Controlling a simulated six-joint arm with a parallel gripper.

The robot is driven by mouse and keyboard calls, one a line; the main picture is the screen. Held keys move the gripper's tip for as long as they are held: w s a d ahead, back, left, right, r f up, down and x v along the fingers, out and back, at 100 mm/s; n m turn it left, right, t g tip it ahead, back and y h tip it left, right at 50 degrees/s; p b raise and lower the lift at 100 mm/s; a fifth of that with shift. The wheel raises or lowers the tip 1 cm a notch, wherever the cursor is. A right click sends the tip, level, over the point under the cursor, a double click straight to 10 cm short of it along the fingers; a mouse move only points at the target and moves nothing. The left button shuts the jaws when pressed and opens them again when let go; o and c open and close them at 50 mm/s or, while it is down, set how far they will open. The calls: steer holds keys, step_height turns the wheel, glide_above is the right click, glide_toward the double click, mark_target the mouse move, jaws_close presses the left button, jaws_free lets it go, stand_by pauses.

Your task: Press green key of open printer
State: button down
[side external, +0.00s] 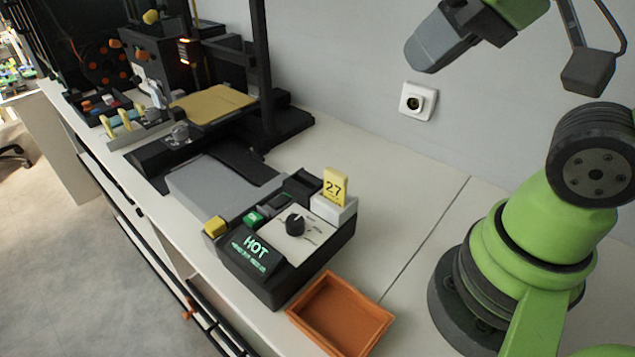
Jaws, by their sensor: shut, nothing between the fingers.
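The open-frame printer (268,75) stands at the back left, with a yellow bed (213,103). In front of it is a dark control box (270,290) with a lit "HOT" display (257,252) and a black dial (295,223). A small green key (253,218) sits on the box's top, between a yellow key (215,227) and a dark key (273,205). My gripper (418,58) is at the upper right, raised well clear of the box and pointing down-left. Its grey fingers look closed together, with nothing held. It is apart from the green key.
A yellow tag marked 27 (336,187) stands upright at the box's back right corner. An empty orange tray (374,325) lies beside the box. A wall socket (418,102) is behind. The white counter (400,190) right of the box is clear.

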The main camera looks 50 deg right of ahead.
steer(key=shift+s+d+m, duration=0.2)
steer(key=shift+s+m, duration=0.4)
steer(key=shift+s, duration=0.4)
steer(key=shift+r, duration=0.1)
steer(key=n+g+h, duration=0.2)
steer(key=n+g, duration=0.2)
steer(key=g, duration=0.3)
glide_above(254, 218)
step_height(254, 218, down, 10)
step_height(254, 218, down, 14)
steer(key=shift+r, duration=0.1)
